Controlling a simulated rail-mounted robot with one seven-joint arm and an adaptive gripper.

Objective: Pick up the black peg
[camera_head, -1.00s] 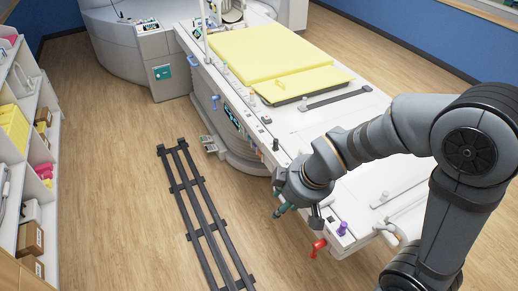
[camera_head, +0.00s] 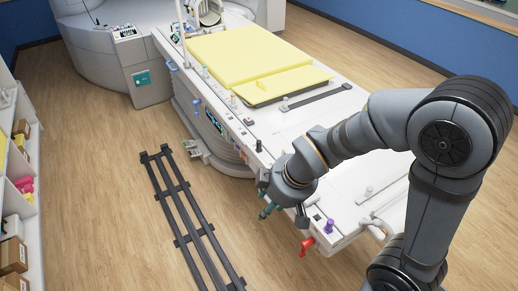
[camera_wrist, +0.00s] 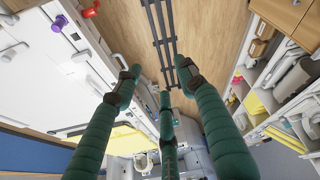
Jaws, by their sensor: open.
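My gripper (camera_head: 266,210) hangs beside the near left edge of the white table (camera_head: 345,185), above the floor. In the wrist view its three teal fingers (camera_wrist: 160,82) are spread apart with nothing between them. A small dark upright piece (camera_head: 259,146) stands on the table's left edge, beyond my gripper and apart from it. It may be the black peg, but it is too small to be sure. A purple peg (camera_head: 329,226) stands on the table's near corner, right of my gripper. In the wrist view I cannot pick out a black peg with certainty.
A red handle (camera_head: 307,246) sticks out below the table's near corner. Yellow pads (camera_head: 250,58) cover the table's far part. A dark slatted rack (camera_head: 190,220) lies on the floor to the left. Shelves with boxes (camera_head: 15,250) stand at the far left.

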